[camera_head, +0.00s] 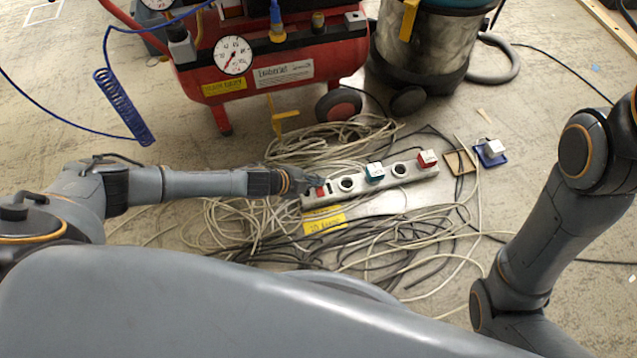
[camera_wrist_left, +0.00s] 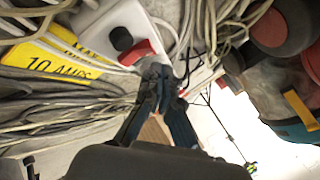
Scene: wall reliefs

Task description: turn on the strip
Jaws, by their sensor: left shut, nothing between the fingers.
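In the left wrist view, the fingertips (camera_wrist_left: 162,78) are beside the red switch (camera_wrist_left: 137,52) on the white strip end (camera_wrist_left: 105,20). I cannot tell whether they touch it, or which way the switch is set. My right gripper is out of view.
Tangled cables (camera_head: 240,225) surround the strip. A yellow 10-amp label (camera_head: 325,222) is in front. A red compressor (camera_head: 270,75) and a vacuum (camera_head: 425,50) stand behind. A blue tray (camera_head: 490,158) with a white plug lies to the right.

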